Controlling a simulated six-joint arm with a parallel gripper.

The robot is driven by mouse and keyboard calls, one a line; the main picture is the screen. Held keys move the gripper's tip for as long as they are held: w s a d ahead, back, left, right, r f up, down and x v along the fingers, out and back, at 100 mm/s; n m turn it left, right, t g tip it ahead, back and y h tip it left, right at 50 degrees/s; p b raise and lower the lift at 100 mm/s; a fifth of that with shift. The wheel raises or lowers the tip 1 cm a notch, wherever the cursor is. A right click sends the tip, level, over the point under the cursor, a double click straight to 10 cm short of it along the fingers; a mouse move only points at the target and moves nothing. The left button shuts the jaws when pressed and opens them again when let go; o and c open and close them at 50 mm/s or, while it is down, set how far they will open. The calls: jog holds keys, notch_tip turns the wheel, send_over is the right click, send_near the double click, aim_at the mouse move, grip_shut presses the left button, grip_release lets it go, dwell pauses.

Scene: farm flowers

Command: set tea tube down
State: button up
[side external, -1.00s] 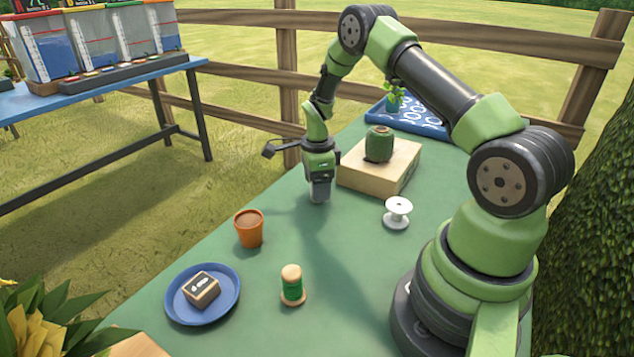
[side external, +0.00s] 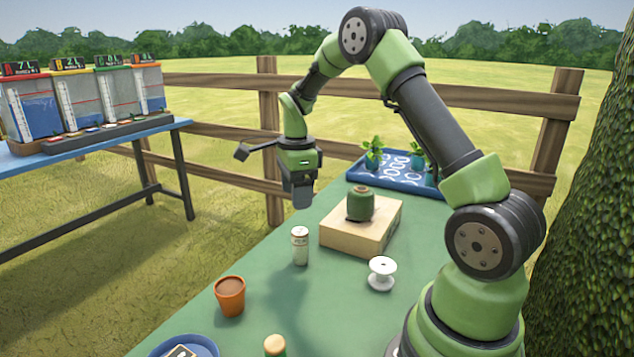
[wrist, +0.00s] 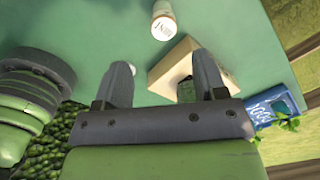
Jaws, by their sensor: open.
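The tea tube (side external: 300,246) is a pale cylinder with a light band and dark lettering. It stands upright on the green table, left of the wooden block. In the wrist view its labelled round end (wrist: 164,24) shows at the top, beyond the fingertips. My gripper (side external: 302,194) is above the tube and clear of it. The wrist view shows two spread fingers (wrist: 163,64) with nothing held between them.
A white spool (side external: 382,274) stands in front of the block, and a terracotta pot (side external: 230,297) is at front left. A blue plate (side external: 205,343) is at the front. A blue tray (side external: 400,180) with seedlings lies behind.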

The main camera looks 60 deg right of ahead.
jog(key=s+a+r+n+t, duration=0.2)
jog(key=s+a+r+n, duration=0.1)
jog(key=a+r+n, duration=0.55)
jog(key=s+a+r+n+t+y, duration=0.1)
jog(key=s+a+r+n+t, duration=0.1)
jog(key=s+a+n, duration=0.3)
jog(key=s+a+r+n+t+y, duration=0.1)
jog(key=s+a+r+n, duration=0.3)
jog(key=s+n, duration=0.4)
jog(key=s+t, duration=0.1)
jog(key=s, duration=0.1)
jog(key=shift+s+a+r+n+t, duration=0.35)
jog(key=shift+a+r+t, duration=0.05)
